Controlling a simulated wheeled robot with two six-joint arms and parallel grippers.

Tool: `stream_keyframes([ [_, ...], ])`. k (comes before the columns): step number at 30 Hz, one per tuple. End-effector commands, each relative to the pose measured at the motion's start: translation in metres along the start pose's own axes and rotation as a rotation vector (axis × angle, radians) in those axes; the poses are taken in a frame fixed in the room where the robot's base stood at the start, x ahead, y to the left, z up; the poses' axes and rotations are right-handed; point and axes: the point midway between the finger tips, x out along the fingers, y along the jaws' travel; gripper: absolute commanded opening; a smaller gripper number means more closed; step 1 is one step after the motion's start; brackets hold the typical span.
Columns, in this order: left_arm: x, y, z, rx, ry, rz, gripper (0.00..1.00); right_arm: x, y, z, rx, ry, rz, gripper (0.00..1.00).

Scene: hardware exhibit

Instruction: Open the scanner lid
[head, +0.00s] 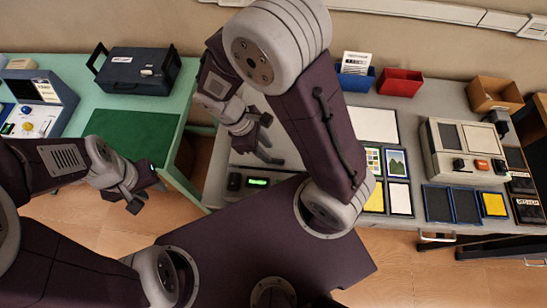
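A light grey flat device, which looks like the scanner (292,158), lies on the grey table below my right gripper. A small panel with a lit green display (257,181) is at its front left. My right arm covers much of it, so I cannot tell its lid's position. My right gripper (270,141) is over its left part, fingers apart and empty; I cannot tell whether it touches the device. My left gripper (148,196) is open and empty, in front of the green table's front edge, away from the scanner.
A dark blue case (138,71) and green mat (133,137) are on the green table. On the grey table, a white sheet (373,125), picture cards (397,163) and a beige machine (443,158) lie to the right. Blue (355,80) and red bins (400,82) stand behind.

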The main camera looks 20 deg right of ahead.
Motion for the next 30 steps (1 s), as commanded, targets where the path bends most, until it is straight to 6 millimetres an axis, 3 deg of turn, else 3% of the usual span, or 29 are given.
stream_keyframes([
  [3, 0.005, 0.0, 0.001, 0.0, 0.0, 0.0, 0.36, 0.029, -0.001, 0.001, 0.001, -0.005, -0.004, 0.31],
  [10, 0.01, 0.0, 0.001, 0.0, 0.0, 0.0, 0.36, 0.061, 0.0, 0.0, 0.001, -0.001, -0.002, 0.31],
  [19, 0.01, 0.0, 0.001, 0.0, 0.0, 0.0, 0.36, 0.065, 0.0, 0.0, 0.003, 0.002, -0.001, 0.31],
  [23, 0.01, 0.0, 0.001, 0.0, 0.0, 0.0, 0.36, 0.065, 0.0, 0.0, 0.002, 0.002, -0.001, 0.0],
  [30, 0.01, 0.0, 0.001, 0.0, 0.0, 0.0, 0.36, 0.065, 0.0, 0.0, 0.003, 0.002, -0.001, 0.0],
])
